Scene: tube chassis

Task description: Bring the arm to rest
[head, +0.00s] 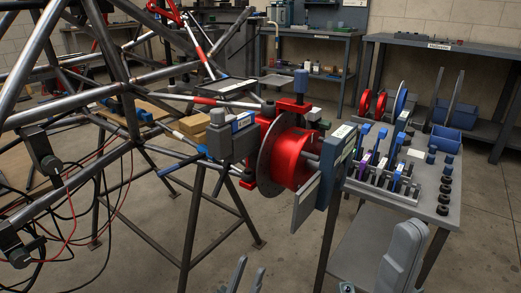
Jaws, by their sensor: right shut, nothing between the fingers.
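My left gripper (249,279) shows at the bottom edge, left of centre. Its two grey fingers point up, stand apart and hold nothing visible. My right arm's grey end (404,252) rises at the lower right, in front of the grey cart, with my right gripper shut and empty. Its fingertips are hard to make out. Both grippers appear apart from the chassis and the cart.
A tube chassis (112,88) fills the left, with a red hub and disc (294,158) at its near corner. A grey cart (425,208) at the right carries tools, dark cylinders and blue bins (446,138). Cables hang at lower left. Open floor shows between chassis and cart.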

